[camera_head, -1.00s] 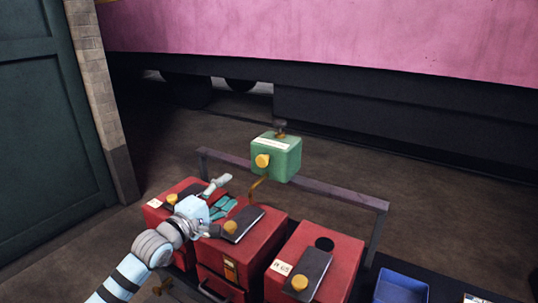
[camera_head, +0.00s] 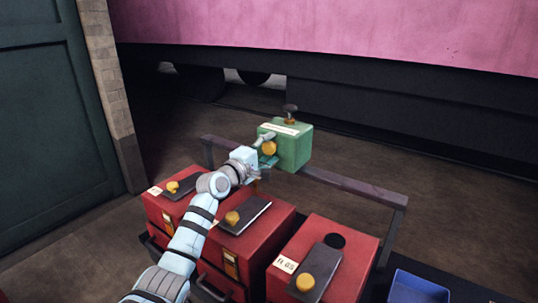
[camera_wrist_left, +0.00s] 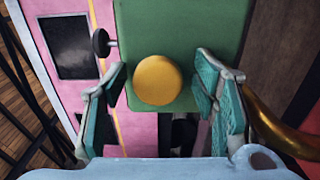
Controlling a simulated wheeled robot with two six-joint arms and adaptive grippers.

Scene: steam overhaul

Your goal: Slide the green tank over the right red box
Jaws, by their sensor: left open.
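The green tank (camera_head: 292,146) sits at the rail behind the red boxes, with a yellow knob (camera_head: 269,148) on its near face and a dark knob on top. In the left wrist view the tank (camera_wrist_left: 215,20) fills the top middle. My left gripper (camera_head: 264,150) is open at the tank's front, its teal pads on either side of the yellow knob (camera_wrist_left: 158,80), with gaps showing. The right red box (camera_head: 329,248) stands nearest on the right, with a dark plate, a yellow knob and a round dark hole on top. My right gripper is not in view.
Two more red boxes, the middle one (camera_head: 247,243) and the left one (camera_head: 160,210), stand to the left under my arm. A purple rail (camera_head: 352,186) runs behind the boxes. A blue bin (camera_head: 420,288) is at the lower right.

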